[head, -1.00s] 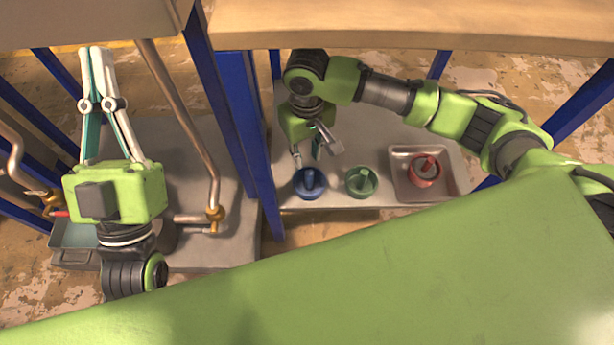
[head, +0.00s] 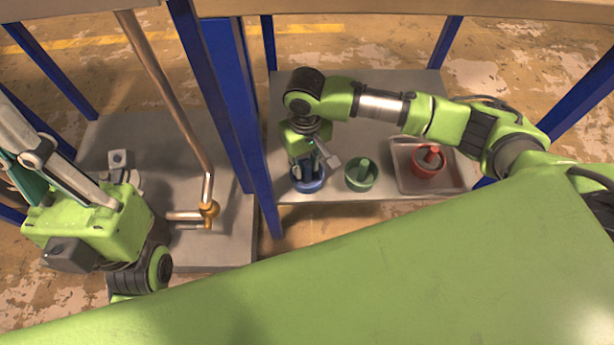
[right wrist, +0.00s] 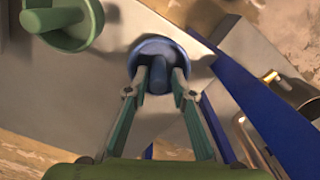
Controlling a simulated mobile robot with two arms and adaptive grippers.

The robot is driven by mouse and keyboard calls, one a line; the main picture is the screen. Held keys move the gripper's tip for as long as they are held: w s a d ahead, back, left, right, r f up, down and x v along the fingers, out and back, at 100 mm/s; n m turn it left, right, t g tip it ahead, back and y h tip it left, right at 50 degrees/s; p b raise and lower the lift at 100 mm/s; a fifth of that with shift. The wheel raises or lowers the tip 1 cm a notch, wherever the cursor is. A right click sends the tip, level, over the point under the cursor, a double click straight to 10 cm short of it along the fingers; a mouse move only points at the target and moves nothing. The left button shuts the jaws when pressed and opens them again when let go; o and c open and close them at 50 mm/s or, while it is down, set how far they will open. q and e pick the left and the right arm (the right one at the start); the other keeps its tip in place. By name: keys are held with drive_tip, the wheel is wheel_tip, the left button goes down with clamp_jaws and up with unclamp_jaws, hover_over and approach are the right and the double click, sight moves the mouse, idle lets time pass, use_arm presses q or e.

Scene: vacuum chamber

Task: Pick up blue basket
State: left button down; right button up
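The blue basket (head: 314,186) is a small round tub with an upright post, near the front edge of the grey table. My right gripper (head: 308,168) points down over it and partly hides it. In the right wrist view the blue basket (right wrist: 149,46) lies between the two fingertips (right wrist: 160,80). The fingers stand apart on either side of its post, with small gaps that look open. My left gripper (head: 22,140) is at the far left, away from the basket, and its fingertips are cut off by the picture edge.
A green basket (head: 361,177) stands just right of the blue one. A red basket (head: 429,162) sits in a metal tray (head: 403,180) further right. A blue post (head: 257,150) rises left of the table. A copper pipe (head: 170,90) stands over the left surface.

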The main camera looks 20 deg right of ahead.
sight(307, 174)
drive_tip(key=f+b, duration=0.1)
drive_tip(key=f, duration=0.1)
drive_tip(key=f+b, duration=0.1)
drive_tip(key=f, duration=0.1)
drive_tip(key=shift+s+d+f, duration=0.1)
drive_tip(key=shift+s+d, duration=0.05)
drive_tip(key=shift+d, duration=0.05)
clamp_jaws()
